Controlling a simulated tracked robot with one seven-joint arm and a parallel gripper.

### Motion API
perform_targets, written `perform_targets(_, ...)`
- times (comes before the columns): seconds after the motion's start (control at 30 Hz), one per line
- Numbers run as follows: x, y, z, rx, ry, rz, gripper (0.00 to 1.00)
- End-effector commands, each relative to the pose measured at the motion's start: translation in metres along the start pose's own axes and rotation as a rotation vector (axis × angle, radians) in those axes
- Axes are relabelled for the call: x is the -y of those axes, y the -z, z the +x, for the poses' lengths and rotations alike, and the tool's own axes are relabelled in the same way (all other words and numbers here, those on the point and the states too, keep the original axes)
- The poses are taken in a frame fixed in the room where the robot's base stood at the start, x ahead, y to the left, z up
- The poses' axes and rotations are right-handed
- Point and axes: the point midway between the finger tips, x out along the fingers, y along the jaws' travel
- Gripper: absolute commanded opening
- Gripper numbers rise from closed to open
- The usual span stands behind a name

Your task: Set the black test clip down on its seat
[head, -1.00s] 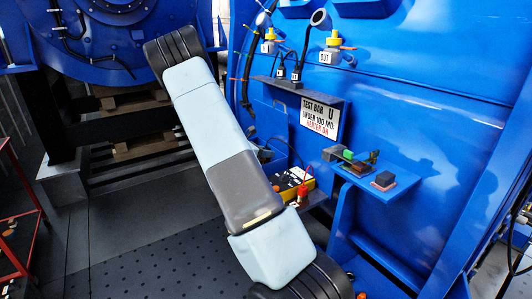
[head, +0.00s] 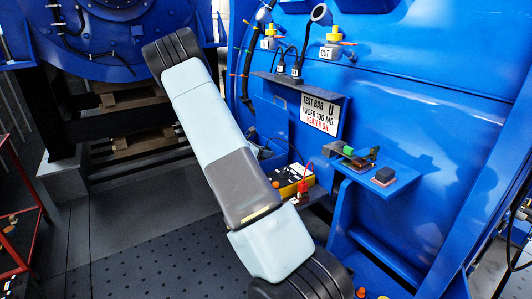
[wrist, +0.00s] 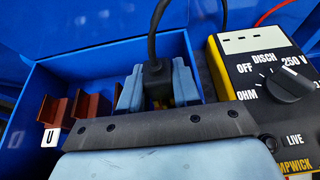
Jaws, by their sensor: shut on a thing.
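In the wrist view my gripper (wrist: 158,92) has its two pale blue fingers closed around the black test clip (wrist: 153,72). A black cable rises from the top of the clip. The clip's lower part is hidden behind the fingers and my wrist. Brown U-shaped seats (wrist: 78,106) stand in a blue box to the left of the fingers, with a white U label (wrist: 49,139) in front. I cannot tell whether the clip touches a seat. In the head view my arm hides most of the gripper area.
A yellow tester (wrist: 262,85) with a dial stands close to the right of the gripper; it also shows in the head view (head: 290,180). A red lead runs from it. A blue shelf (head: 397,183) with small parts is further right.

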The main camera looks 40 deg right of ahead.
Motion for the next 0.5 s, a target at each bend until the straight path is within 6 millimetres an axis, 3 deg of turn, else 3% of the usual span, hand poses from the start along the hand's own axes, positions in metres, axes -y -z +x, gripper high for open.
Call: perform_targets(0.5,0.0,-0.011,-0.005,0.0,-0.001,0.0,0.01)
